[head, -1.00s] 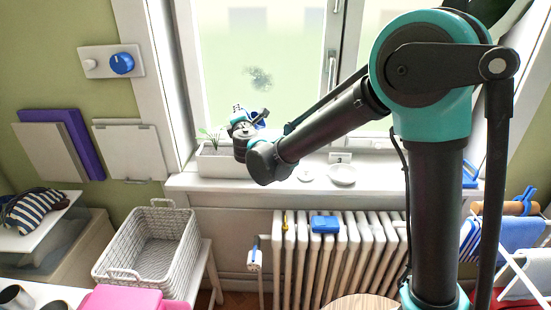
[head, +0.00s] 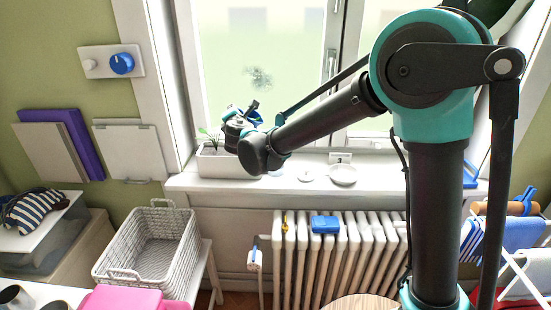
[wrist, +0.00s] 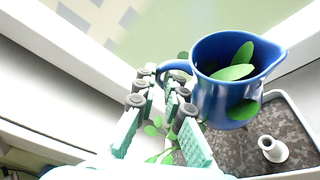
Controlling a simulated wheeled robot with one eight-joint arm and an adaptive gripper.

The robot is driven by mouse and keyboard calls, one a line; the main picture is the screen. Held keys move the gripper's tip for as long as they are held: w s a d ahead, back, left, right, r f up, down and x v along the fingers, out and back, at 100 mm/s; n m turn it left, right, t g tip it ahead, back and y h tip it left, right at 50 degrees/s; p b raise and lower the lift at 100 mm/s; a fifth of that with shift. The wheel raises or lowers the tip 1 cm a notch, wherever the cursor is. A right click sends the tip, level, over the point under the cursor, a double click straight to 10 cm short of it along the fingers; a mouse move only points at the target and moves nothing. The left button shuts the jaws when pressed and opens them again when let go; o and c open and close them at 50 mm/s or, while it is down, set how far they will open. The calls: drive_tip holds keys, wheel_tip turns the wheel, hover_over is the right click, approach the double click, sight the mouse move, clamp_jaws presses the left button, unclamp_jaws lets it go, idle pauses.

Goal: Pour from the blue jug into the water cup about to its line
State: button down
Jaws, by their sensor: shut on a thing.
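The blue jug (wrist: 222,99) is large in the wrist view, close to upright, its spout to the right. My gripper (wrist: 166,90) is shut on the jug's handle at its left side. Green leaves (wrist: 238,68) show across the jug's mouth and side. In the head view the jug (head: 254,117) is mostly hidden behind my gripper (head: 240,120), above the planter on the sill. A small white cup-like piece (wrist: 273,149) with a dark opening stands in the planter, below and right of the jug. I cannot make out a line on it or the water level.
The white planter (head: 209,162) holds dark speckled soil (wrist: 232,150) and stands on the windowsill (head: 320,183) against the window. White saucers (head: 342,174) lie right of it on the sill. A radiator (head: 345,260) and a wire basket (head: 150,245) are below.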

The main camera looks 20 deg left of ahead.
drive_tip(key=a+f+n+g+h, duration=0.2)
drive_tip(key=a+f+n, duration=0.1)
drive_tip(key=a+n, duration=0.1)
drive_tip(key=shift+a+f+n+h, duration=0.2)
drive_tip(key=shift+a+n+h, duration=0.1)
drive_tip(key=shift+a, duration=0.4)
